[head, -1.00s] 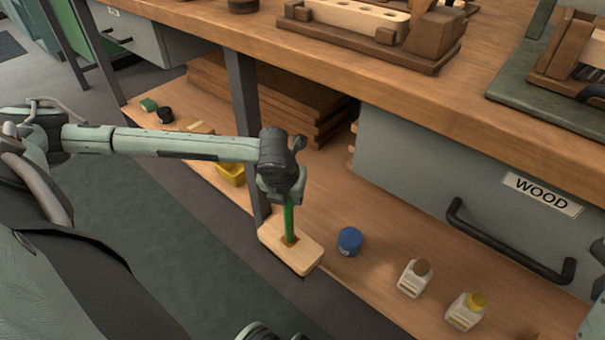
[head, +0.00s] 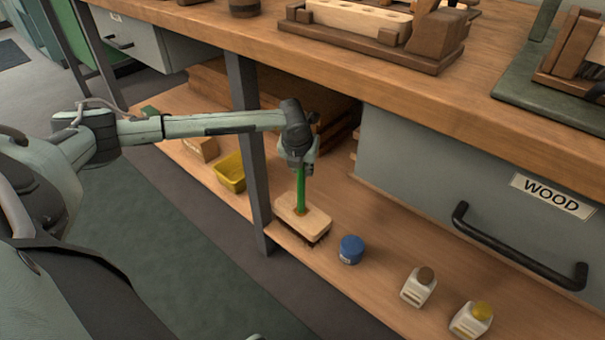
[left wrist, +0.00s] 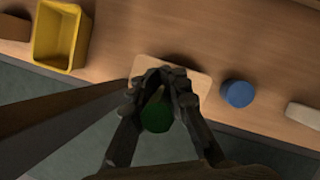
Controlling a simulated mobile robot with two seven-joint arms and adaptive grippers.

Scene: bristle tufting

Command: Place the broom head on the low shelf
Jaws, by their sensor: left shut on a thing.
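The broom head (head: 302,220) is a pale wooden block with dark bristles below and a short green handle stub (head: 301,188) rising from it. My left gripper (head: 300,160) is shut on the green stub and holds the head upright over the front part of the low shelf (head: 345,276). Whether the bristles touch the shelf, I cannot tell. In the left wrist view the block (left wrist: 196,82) shows behind the fingers (left wrist: 165,90), which partly hide it. My right gripper is not in view.
A grey table leg (head: 252,150) stands just left of the head. A yellow bin (head: 231,172) is left of the leg. The workbench top (head: 210,30) overhangs the shelf.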

